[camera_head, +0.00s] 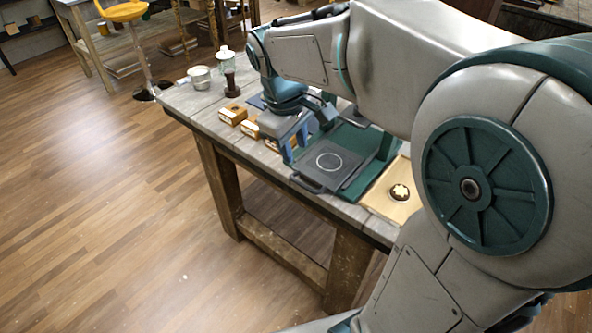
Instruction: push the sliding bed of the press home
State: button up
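The press (388,146) has a dark green frame and stands on the wooden table. Its sliding bed (352,162) is a dark grey plate marked with a pale ring. The bed sticks out toward the table's front edge, with a handle (306,183) at its near left end. My gripper (295,144) points down just left of the bed, above the tabletop. Its two blue fingers look apart with nothing seen between them. I cannot tell whether a finger touches the bed or the press. My arm hides the upper and far parts of the press.
Small orange-brown boxes (233,114) lie left of my gripper. A metal tin (199,77) and a dark-based grinder-like object (231,84) stand farther left. A light tray (383,204) holding a small round dark-and-cream item (399,193) lies right of the bed. Open floor lies in front.

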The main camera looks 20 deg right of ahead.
aim_at(301, 183)
jog(key=f, duration=0.3)
jog(key=d+f, duration=0.1)
jog(key=f, duration=0.3)
jog(key=w+f, duration=0.1)
jog(key=f, duration=0.3)
jog(key=shift+w+d+f, duration=0.1)
jog(key=shift+d+f, duration=0.05)
jog(key=shift+d, duration=0.2)
grip_shut()
